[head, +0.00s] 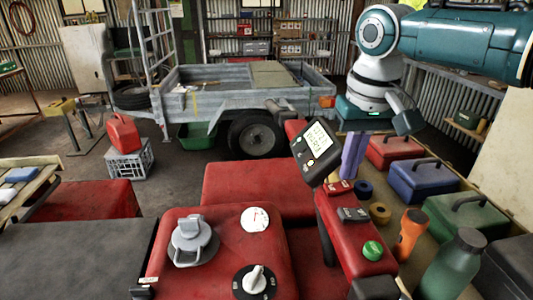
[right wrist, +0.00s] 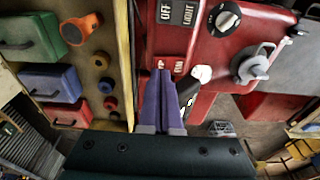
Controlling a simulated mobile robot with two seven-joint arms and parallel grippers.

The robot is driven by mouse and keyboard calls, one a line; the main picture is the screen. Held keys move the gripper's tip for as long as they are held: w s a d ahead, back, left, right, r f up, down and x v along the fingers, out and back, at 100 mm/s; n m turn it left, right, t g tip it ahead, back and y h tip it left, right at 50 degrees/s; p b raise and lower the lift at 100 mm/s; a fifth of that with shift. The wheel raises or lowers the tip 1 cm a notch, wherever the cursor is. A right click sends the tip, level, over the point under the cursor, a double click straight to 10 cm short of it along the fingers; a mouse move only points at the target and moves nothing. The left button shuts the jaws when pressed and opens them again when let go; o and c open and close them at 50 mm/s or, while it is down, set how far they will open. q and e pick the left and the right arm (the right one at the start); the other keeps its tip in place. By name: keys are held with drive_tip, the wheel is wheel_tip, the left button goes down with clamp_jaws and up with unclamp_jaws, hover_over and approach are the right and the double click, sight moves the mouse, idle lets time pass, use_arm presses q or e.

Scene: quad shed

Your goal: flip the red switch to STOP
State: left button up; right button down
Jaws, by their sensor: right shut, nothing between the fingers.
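The red switch (head: 339,187) sits near the top of the red control panel, just below the tilted display. It also shows in the right wrist view (right wrist: 179,66), with white lettering too small to read surely, so I cannot tell its position. My right gripper (head: 349,178) has purple fingers pointing down, just behind and beside the switch. In the right wrist view the right gripper (right wrist: 160,76) is shut and empty, its tips close to the switch. I cannot tell whether they touch. My left gripper is not in view.
A dark light switch (head: 353,214) and a green button (head: 373,250) lie lower on the panel. The display (head: 316,152) stands close left of the fingers. Tape rolls (head: 380,212), an orange flashlight (head: 411,232), a green bottle (head: 455,265) and toolboxes (head: 420,180) stand to the right.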

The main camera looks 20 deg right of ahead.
sight(346, 184)
drive_tip(key=shift+f+b, duration=0.4)
drive_tip(key=shift+f, duration=0.3)
wheel_tip(346, 184, up, 2)
drive_tip(key=p, duration=0.2)
drive_tip(key=shift+r+p, duration=0.2)
drive_tip(key=shift+p, duration=0.1)
wheel_tip(346, 184, up, 5)
drive_tip(key=p, duration=0.5)
drive_tip(key=shift+f, duration=0.15)
